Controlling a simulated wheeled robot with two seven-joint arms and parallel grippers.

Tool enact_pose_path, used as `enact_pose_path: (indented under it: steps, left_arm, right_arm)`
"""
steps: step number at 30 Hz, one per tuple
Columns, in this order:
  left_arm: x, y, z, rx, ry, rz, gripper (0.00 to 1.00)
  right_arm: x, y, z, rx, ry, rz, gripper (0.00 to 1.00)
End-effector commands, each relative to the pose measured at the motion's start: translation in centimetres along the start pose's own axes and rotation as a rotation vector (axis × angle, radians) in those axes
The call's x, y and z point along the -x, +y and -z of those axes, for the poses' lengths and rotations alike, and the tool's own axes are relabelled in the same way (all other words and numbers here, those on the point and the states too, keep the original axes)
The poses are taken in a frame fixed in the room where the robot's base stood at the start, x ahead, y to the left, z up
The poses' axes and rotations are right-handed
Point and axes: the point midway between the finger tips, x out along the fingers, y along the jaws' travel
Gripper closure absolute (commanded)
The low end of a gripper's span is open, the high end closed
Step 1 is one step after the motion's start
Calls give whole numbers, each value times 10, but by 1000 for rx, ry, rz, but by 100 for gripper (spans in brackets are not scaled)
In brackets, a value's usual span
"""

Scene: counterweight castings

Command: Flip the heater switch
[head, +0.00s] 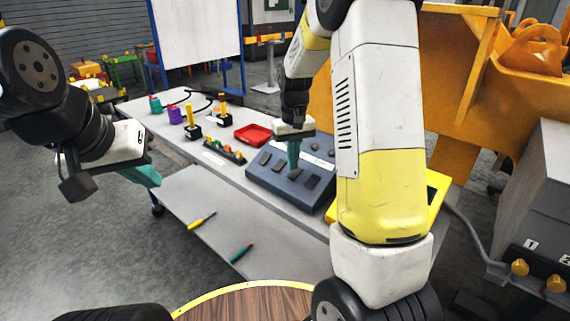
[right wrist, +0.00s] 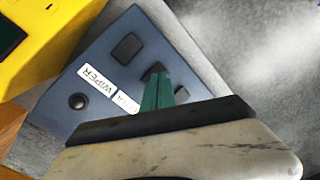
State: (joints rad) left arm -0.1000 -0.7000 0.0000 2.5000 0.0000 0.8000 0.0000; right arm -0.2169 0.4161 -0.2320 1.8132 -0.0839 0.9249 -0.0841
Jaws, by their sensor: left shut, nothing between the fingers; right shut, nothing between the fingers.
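The blue-grey switch panel (head: 258,178) lies on the bench with several dark rocker switches and white labels. It also shows in the right wrist view (right wrist: 190,45). There, one label (right wrist: 97,79) reads WIPER; a second label (right wrist: 125,102) is partly covered and I cannot read it fully. I cannot make out a heater label. My right gripper (head: 293,173) is shut and empty, pointing down over the panel. In the right wrist view its teal tip (right wrist: 157,82) is at a dark rocker (right wrist: 153,70), partly hiding it; contact is unclear. My left gripper (head: 152,180) is shut and empty, left of the bench.
A red tray (head: 252,134), a rack of coloured pieces (head: 225,151) and yellow-handled items (head: 190,118) stand left of the panel. A yellow device (head: 438,187) is on its right, partly behind my right arm. Two screwdrivers (head: 201,221) (head: 240,254) lie on the lower shelf.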

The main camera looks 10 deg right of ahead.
Motion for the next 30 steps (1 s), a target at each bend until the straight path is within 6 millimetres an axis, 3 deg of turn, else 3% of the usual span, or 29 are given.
enact_pose_path:
  steps: [30]
  left_arm:
    - [0, 0, 0, 0, 0, 0, 100]
  right_arm:
    - [-16, 0, 0, 0, -1, 0, 100]
